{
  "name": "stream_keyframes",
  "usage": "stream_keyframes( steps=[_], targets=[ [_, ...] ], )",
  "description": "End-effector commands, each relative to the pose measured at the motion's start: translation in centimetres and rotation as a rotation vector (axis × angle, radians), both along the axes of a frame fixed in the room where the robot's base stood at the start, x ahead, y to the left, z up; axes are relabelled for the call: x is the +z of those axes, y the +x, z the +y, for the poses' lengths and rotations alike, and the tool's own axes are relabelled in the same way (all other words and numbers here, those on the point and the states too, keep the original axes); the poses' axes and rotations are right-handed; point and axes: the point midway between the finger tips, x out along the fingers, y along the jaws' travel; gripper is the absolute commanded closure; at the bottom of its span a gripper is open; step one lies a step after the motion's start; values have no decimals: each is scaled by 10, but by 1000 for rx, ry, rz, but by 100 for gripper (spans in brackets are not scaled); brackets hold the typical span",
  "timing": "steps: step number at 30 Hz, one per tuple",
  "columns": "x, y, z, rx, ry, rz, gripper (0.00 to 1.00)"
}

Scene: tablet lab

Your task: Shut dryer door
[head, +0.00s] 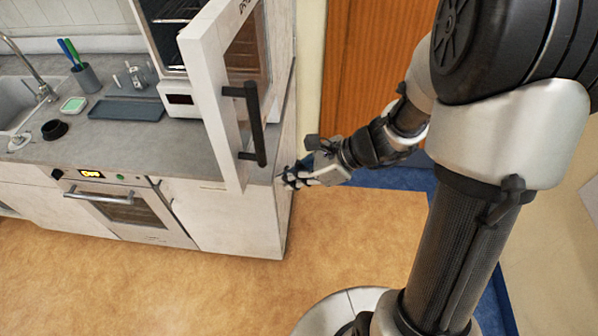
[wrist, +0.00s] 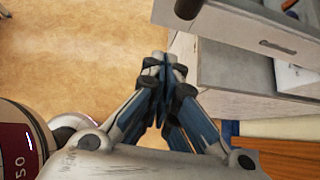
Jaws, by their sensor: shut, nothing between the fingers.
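The dryer door (head: 208,90) is a white framed door with a window and a long black vertical handle (head: 256,125). In the head view it stands open, swung out over the counter's front edge. The dryer (head: 182,97) is a white cabinet on the counter, with dark racks inside and a small display. My gripper (head: 285,179) is shut and empty, low and to the right of the door's lower edge, beside the counter's end. In the wrist view its fingertips (wrist: 163,62) meet, left of the counter cabinet. A white edge, perhaps the door (wrist: 232,22), crosses the top right there.
The grey counter (head: 150,140) carries a dark tray (head: 125,111), a pen cup (head: 86,78), a black bowl (head: 54,129) and a sink (head: 20,102). An oven (head: 130,210) is built in below. An orange-brown door (head: 362,70) stands behind. The floor in front is clear.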

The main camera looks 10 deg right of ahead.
Motion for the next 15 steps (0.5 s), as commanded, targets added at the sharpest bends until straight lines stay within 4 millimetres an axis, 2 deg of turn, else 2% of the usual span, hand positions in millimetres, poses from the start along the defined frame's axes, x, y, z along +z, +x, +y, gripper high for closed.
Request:
stream_keyframes(
  steps=[1, 6, 10, 15],
  targets=[
    [-12, 3, 9, 6, 0, 1, 100],
    [-35, 12, 34, 7, 0, 1, 100],
    [-31, 21, 52, 5, -2, -2, 100],
    [-30, 27, 65, 3, -2, -2, 100]
  ],
)
